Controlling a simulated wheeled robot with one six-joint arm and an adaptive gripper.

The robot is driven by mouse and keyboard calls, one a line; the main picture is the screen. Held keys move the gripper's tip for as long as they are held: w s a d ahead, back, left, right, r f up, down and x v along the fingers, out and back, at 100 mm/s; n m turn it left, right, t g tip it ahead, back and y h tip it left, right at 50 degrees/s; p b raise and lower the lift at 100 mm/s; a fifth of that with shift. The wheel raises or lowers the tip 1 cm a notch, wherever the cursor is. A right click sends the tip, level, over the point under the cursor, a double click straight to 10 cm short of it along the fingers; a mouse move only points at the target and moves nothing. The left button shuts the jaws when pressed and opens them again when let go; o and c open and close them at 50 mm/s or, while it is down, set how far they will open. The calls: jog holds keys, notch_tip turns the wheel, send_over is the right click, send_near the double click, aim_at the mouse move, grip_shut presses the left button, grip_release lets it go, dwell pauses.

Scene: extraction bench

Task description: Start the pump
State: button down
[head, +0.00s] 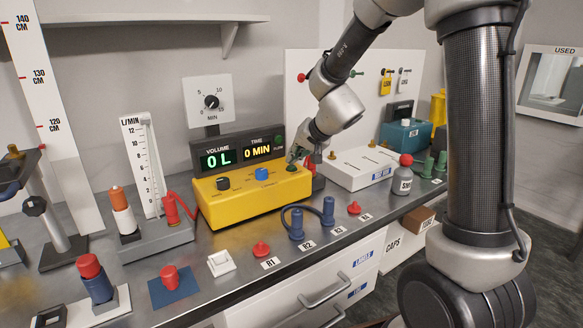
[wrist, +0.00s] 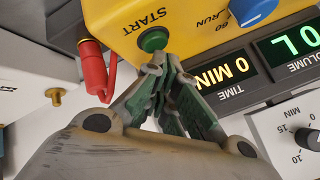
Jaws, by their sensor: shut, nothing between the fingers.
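The pump is a yellow box (head: 235,207) on the bench with a black knob, a blue knob (head: 262,174) and a green START button (head: 292,169) at its right end. In the wrist view the green button (wrist: 153,40) lies just beyond my fingertips, beside the START label. My gripper (head: 294,157) is shut and empty, pointing at the button; it also fills the middle of the wrist view (wrist: 162,62). I cannot tell whether the tips touch the button. The display (head: 238,154) behind the box reads 0 L and 0 MIN.
A red fitting (wrist: 94,68) stands close beside the button end of the pump. A white box (head: 358,170) is to the right. A flow tube stand (head: 155,238) is at the left, and red and blue caps (head: 261,249) stand along the front edge.

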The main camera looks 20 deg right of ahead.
jog(key=shift+f, duration=0.4)
dwell(0.3)
jog(key=shift+r, duration=0.85)
jog(key=shift+r, duration=2.5)
